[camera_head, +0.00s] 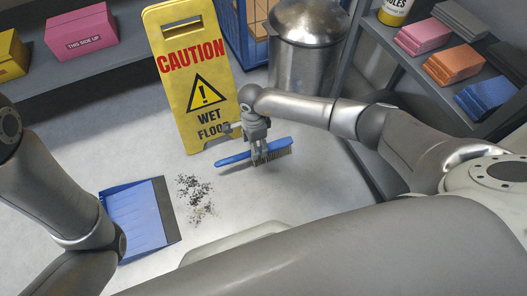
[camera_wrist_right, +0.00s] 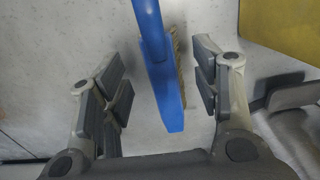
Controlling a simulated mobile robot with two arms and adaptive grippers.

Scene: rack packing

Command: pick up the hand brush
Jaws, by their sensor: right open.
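The hand brush (camera_head: 233,159) has a blue handle and pale bristles. It lies on the grey floor in front of the yellow caution sign. My right gripper (camera_head: 259,156) is over the bristle end of the brush, pointing down. In the right wrist view the blue brush (camera_wrist_right: 160,70) runs between the two spread fingers of my right gripper (camera_wrist_right: 160,85), with a visible gap on each side. My left arm comes in at the left of the head view, but its gripper is out of sight.
A blue dustpan (camera_head: 137,218) lies at the left, with dark debris (camera_head: 194,192) beside it. The caution sign (camera_head: 195,75) stands behind the brush. A metal bin (camera_head: 306,50) stands at the back. Shelves with boxes (camera_head: 82,28) and coloured packs (camera_head: 455,63) line the sides.

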